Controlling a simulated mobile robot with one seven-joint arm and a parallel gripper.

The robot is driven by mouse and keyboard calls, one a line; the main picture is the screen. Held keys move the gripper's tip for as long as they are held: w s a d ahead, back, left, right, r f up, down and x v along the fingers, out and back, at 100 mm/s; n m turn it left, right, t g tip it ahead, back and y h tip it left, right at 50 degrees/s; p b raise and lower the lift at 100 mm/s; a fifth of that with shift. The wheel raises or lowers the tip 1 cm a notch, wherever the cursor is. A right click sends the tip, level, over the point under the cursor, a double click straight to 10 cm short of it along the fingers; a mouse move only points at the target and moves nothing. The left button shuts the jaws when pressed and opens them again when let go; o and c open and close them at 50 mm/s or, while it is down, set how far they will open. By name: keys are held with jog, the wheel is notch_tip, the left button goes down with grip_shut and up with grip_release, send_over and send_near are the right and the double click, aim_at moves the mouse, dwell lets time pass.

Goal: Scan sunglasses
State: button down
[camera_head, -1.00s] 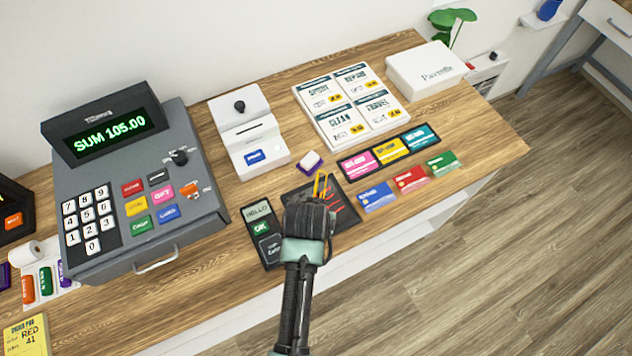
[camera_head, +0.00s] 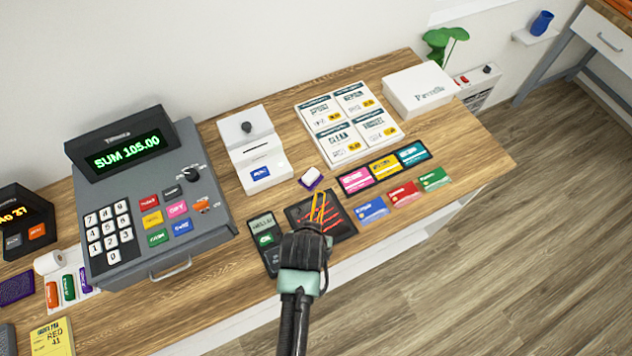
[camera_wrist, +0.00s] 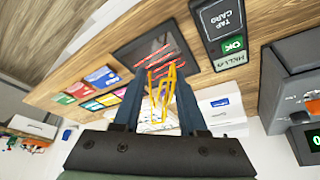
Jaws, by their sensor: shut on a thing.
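My gripper (camera_head: 314,224) is shut on a pair of sunglasses with a thin yellow-orange frame (camera_head: 319,206). In the wrist view the sunglasses (camera_wrist: 166,88) stick out between the two dark blue fingers. A flat black scanner plate with red lines (camera_head: 345,226) lies in the counter. The sunglasses appear over this plate in the head view; the gap between them is hard to tell. My gripper hides part of the plate's near left side. The grey cash register (camera_head: 200,238) stands at left, its display (camera_head: 130,150) reading SUM 105.00.
A card terminal (camera_head: 264,238) lies just left of the plate. Coloured cards (camera_head: 404,193) lie to its right, and a small white block on purple (camera_head: 311,176) lies behind it. A white device (camera_head: 256,150), price boards (camera_head: 348,120) and a white box (camera_head: 420,90) stand farther back.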

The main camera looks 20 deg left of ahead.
jog(key=s+d+r+p, duration=0.2)
jog(key=s+d+p, duration=0.1)
jog(key=s, duration=0.7)
jog(key=shift+s+r, duration=0.15)
jog(key=shift+s, duration=0.25)
